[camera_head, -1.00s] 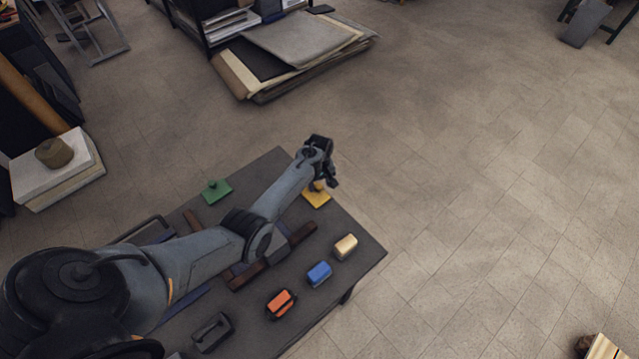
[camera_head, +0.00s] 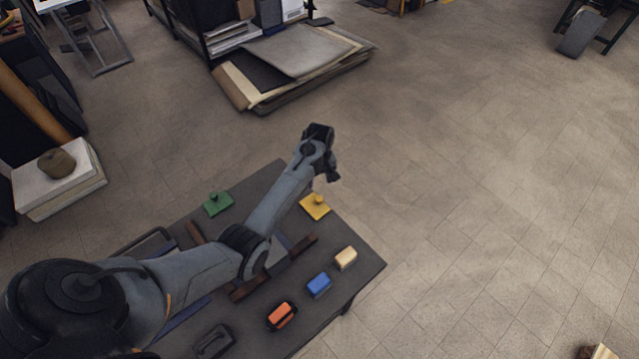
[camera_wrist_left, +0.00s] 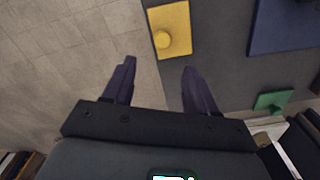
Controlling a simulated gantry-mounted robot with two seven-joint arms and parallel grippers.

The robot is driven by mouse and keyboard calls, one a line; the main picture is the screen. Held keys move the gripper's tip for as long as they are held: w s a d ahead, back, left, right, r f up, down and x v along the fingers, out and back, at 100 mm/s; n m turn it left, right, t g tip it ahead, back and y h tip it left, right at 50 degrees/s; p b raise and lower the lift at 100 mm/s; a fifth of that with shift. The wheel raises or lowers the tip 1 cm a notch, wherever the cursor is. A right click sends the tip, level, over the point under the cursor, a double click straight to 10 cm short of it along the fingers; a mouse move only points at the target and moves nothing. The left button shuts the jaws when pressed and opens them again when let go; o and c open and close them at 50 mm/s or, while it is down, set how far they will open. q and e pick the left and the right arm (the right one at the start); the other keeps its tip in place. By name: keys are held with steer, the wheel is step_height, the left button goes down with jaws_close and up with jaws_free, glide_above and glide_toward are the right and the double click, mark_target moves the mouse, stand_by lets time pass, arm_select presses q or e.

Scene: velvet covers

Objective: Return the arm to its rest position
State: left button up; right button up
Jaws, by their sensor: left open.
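My left gripper (camera_head: 325,178) is at the far end of my left arm, above the table's far right edge. In the left wrist view, its two fingers (camera_wrist_left: 158,80) are apart with nothing between them. The yellow plate with a round knob (camera_head: 315,206) lies on the dark table (camera_head: 362,272) just below the gripper; it also shows in the left wrist view (camera_wrist_left: 182,20), ahead of the fingers and apart from them. My right gripper is in neither view.
A green knobbed plate (camera_head: 218,204), a cream block (camera_head: 345,258), a blue block (camera_head: 319,285), an orange block (camera_head: 281,315) and a dark handled piece (camera_head: 212,341) rest on the table. Stacked boards (camera_head: 290,65) lie on the floor behind. Open floor (camera_head: 490,180) fills the right.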

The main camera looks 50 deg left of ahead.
arm_select(q)
steer(key=shift+r, duration=0.3)
steer(key=s+d+f+m+t+y, duration=0.2)
steer(key=s+d+m, duration=0.8)
steer(key=s, duration=0.5)
steer(key=s+d+r+m+t+h, duration=0.2)
steer(key=s+d+r+m, duration=0.45)
steer(key=s+d, duration=0.7)
step_height(320, 180, up, 19)
steer(key=n+p, duration=0.1)
steer(key=p, duration=1.6)
steer(key=shift+a+f, duration=0.15)
steer(key=shift+a, duration=0.05)
steer(key=shift+n, duration=0.25)
